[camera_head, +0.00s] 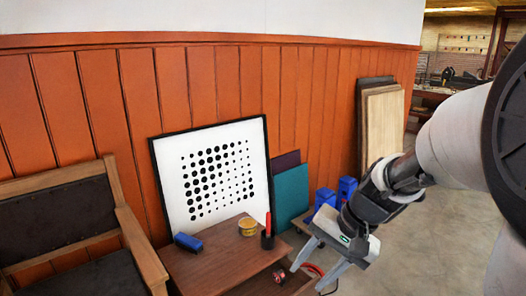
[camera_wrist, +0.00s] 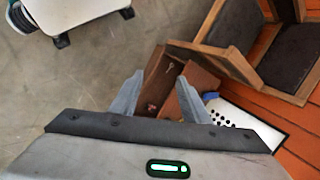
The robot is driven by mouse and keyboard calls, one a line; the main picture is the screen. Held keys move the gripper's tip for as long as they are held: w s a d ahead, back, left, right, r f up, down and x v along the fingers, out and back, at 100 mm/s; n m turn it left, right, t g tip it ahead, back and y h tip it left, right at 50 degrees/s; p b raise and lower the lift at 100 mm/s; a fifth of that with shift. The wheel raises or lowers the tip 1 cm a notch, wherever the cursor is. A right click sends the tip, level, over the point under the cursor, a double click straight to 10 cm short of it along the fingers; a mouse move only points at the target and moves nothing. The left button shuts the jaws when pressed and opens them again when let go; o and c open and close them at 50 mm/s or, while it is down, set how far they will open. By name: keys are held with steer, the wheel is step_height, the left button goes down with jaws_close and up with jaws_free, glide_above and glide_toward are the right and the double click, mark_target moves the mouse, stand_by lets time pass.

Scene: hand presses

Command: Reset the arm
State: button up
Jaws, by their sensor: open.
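My gripper (camera_head: 306,278) hangs at the end of my arm on the right of the head view, fingers pointing down and to the left. Its two fingers are spread with nothing between them. In the wrist view the fingers (camera_wrist: 160,76) stand apart above a brown wooden cabinet (camera_wrist: 180,92). In the head view the gripper is at the right side of this cabinet (camera_head: 205,268); I cannot tell the exact gap.
On the cabinet top are a blue block (camera_head: 188,242), a yellow tin (camera_head: 248,226) and a red-and-black item (camera_head: 267,236). A dotted panel (camera_head: 175,178) leans behind. A wooden chair (camera_head: 135,245) stands left. Blue objects (camera_head: 346,188) sit beyond my gripper. Concrete floor (camera_head: 432,225) is clear at right.

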steer(key=s+d+r+n+t+h, duration=0.35)
steer(key=s+r+n+h, duration=0.2)
steer(key=s+r, duration=0.55)
step_height(320, 180, up, 23)
steer(key=s+p, duration=0.2)
steer(key=p, duration=2.2)
steer(key=shift+s+f+y, duration=0.15)
steer(key=shift+s+y, duration=0.1)
steer(key=shift+y, duration=0.1)
